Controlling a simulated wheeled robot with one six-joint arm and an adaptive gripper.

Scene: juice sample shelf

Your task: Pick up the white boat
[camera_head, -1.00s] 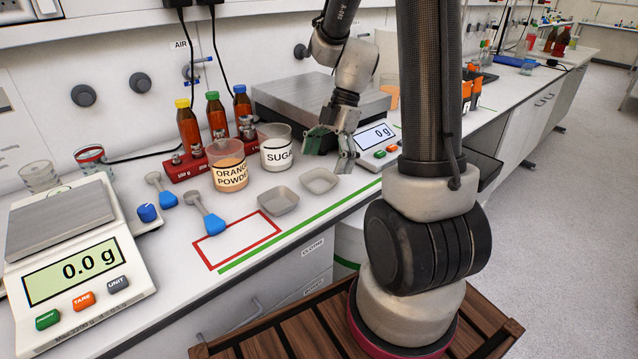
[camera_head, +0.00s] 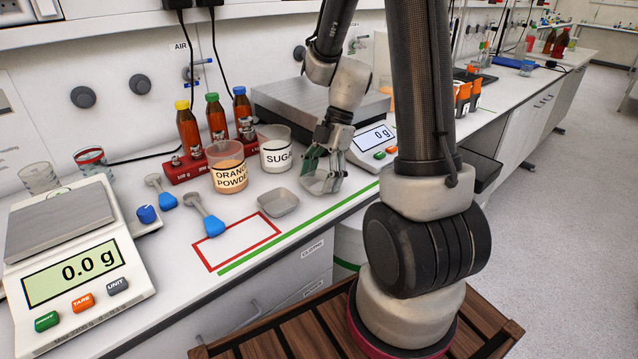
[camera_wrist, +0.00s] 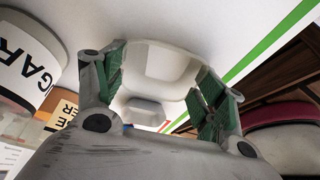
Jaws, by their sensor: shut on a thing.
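The white boat (camera_head: 318,184), a shallow dish, is on the bench to the right of the sugar beaker. In the wrist view the white boat (camera_wrist: 160,62) lies between the green finger pads. My gripper (camera_head: 322,172) is shut on it, with the fingers at its sides and partly covering it in the head view. It seems to be at bench height; I cannot tell whether it is lifted.
A grey boat (camera_head: 278,202) stands just left of the held one. The orange powder beaker (camera_head: 228,168) and the sugar beaker (camera_head: 276,150) stand behind. A balance (camera_head: 372,142) is at the right.

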